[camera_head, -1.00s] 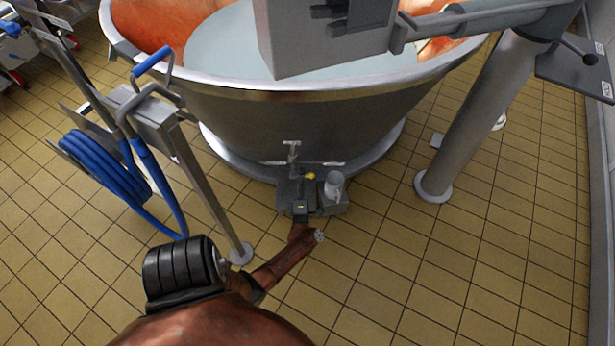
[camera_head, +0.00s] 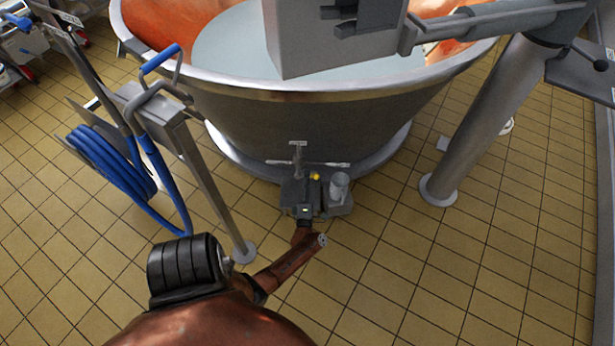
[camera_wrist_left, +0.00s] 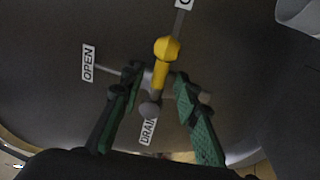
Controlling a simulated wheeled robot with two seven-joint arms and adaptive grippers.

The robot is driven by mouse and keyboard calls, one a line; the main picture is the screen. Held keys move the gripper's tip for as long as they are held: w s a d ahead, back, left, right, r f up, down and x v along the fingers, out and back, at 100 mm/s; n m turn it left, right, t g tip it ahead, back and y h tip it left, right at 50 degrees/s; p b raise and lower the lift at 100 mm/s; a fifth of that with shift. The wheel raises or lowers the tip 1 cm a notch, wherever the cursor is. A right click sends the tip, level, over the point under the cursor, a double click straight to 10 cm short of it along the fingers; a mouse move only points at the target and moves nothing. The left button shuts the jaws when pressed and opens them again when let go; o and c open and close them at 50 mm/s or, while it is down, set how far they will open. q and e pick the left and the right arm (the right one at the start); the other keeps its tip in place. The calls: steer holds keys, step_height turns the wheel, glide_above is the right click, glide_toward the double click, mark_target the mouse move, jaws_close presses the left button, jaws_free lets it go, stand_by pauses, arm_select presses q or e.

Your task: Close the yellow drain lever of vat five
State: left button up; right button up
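The yellow drain lever (camera_wrist_left: 161,66) shows in the left wrist view, its thick yellow knob pointing up and slightly right from a grey pivot. A DRAIN label (camera_wrist_left: 148,131) is below it. An OPEN label (camera_wrist_left: 88,63) is at the left end of a thin rod. Another label (camera_wrist_left: 184,3), cut off after a "C", is at the top. My left gripper (camera_wrist_left: 158,92) is open, its green-padded fingers on either side of the lever's lower part, with visible gaps. In the head view a yellow bit of the lever (camera_head: 315,176) shows beside my left gripper (camera_head: 299,180), low at the vat (camera_head: 290,125). My right gripper is not in view.
A post with a coiled blue hose (camera_head: 105,165) stands left of my arm. A thick grey column (camera_head: 480,125) stands to the right. A grey box (camera_head: 335,40) hangs over the vat. The tiled floor (camera_head: 400,270) at the lower right is clear.

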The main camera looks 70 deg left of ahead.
arm_select(q)
steer(key=v, duration=1)
steer(key=shift+d, duration=0.35)
steer(key=shift+s+f, duration=0.1)
